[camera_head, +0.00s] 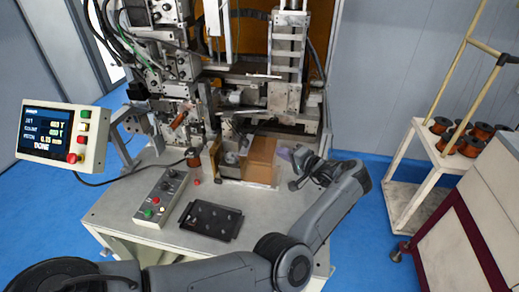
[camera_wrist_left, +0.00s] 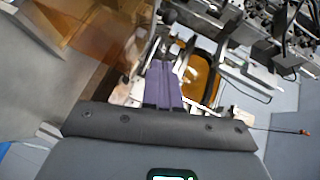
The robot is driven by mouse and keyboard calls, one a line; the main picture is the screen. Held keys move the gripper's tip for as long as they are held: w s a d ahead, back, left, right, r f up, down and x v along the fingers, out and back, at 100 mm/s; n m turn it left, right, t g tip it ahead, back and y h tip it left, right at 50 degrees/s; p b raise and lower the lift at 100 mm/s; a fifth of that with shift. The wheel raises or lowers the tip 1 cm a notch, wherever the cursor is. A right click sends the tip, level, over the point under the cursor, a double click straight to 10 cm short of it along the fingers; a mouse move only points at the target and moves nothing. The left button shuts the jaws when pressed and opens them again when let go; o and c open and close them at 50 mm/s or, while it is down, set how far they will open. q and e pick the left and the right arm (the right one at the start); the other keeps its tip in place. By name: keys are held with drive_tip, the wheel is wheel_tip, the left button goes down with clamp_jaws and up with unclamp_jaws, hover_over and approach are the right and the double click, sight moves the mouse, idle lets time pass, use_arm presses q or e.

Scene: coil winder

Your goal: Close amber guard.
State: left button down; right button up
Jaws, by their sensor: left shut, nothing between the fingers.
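The amber guard (camera_head: 262,152) is a see-through orange-brown panel at the front of the winder, just above the worktable. In the left wrist view it shows as a large amber sheet (camera_wrist_left: 95,40) at upper left, close to the camera. My left gripper (camera_head: 286,153) is just right of the guard in the head view, with its fingers shut and empty. In the left wrist view the purple fingers (camera_wrist_left: 163,85) are together, to the right of the amber sheet. I cannot tell whether they touch it. My right gripper is not in view.
The coil winder (camera_head: 185,65) stands behind the table. A control screen (camera_head: 62,135) is at left. A cart with several copper spools (camera_head: 470,145) stands at right.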

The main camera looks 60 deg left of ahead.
use_arm(q)
drive_tip(key=r, duration=0.1)
hover_over(256, 152)
drive_tip(key=w+d, duration=0.2)
drive_tip(key=w, duration=0.1)
drive_tip(key=shift+w+a+f+p, duration=0.15)
drive_tip(key=shift+f+p, duration=0.3)
drive_tip(key=shift+f, duration=0.35)
drive_tip(key=shift+s+a+f+p, duration=0.2)
drive_tip(key=shift+s+a+p, duration=0.15)
drive_tip(key=shift+s, duration=0.25)
drive_tip(key=shift+s+a+f+p, duration=0.2)
drive_tip(key=shift+s+a+p, duration=0.05)
drive_tip(key=shift+s+p, duration=0.25)
drive_tip(key=shift+s+a+f, duration=0.25)
drive_tip(key=shift+s+a, duration=0.05)
drive_tip(key=shift+s, duration=0.15)
